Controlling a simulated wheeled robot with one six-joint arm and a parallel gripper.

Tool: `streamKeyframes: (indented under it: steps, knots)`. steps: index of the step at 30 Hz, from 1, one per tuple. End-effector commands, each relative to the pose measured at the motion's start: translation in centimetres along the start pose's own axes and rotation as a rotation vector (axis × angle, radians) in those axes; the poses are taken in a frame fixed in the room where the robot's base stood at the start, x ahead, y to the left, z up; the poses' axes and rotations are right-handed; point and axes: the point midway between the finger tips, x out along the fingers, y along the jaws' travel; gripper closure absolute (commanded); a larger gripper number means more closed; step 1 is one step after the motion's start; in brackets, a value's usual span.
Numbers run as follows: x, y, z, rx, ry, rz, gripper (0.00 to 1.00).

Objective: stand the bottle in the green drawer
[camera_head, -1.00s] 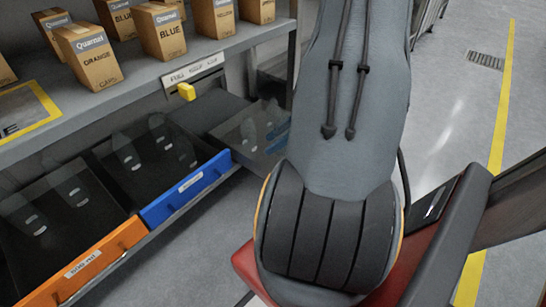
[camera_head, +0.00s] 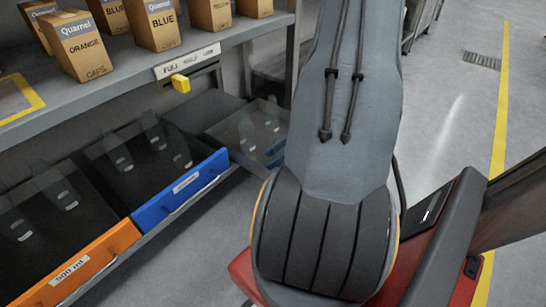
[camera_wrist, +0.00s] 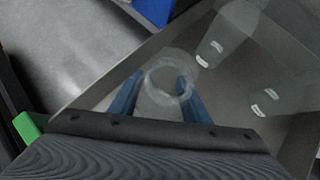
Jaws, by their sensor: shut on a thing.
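My gripper (camera_wrist: 160,97) has blue fingers closed on both sides of a clear bottle (camera_wrist: 163,80), seen from above as a round, see-through shape. The bottle is over or inside a grey drawer; I cannot tell whether its base touches the floor. A green drawer front (camera_wrist: 27,128) shows at the lower left of the wrist view, partly covered by my gripper. In the head view this drawer (camera_head: 222,128) is pulled out right of the blue one, its front hidden behind my arm. The blue fingertips (camera_head: 277,152) show faintly there.
Clear bottles with white labels (camera_wrist: 265,98) stand in the same drawer, to the right of the held one. A blue drawer (camera_head: 183,188) and an orange drawer (camera_head: 85,262) are open, each with clear bottles. A shelf with caps boxes (camera_head: 75,45) is above; floor lies right.

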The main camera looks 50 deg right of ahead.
Motion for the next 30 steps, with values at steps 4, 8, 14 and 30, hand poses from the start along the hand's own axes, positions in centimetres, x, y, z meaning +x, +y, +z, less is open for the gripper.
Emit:
streamKeyframes:
  steps: [4,8,14,30]
  knots:
    - [0.0,0.0,0.0,0.000,0.000,0.000,0.49]
    - [0.0,0.0,0.0,0.000,0.000,0.000,0.49]
    - [-0.6,0.0,0.3,0.000,0.000,0.000,0.49]
    - [-9.7,0.0,0.3,0.001,0.001,-0.002,0.49]
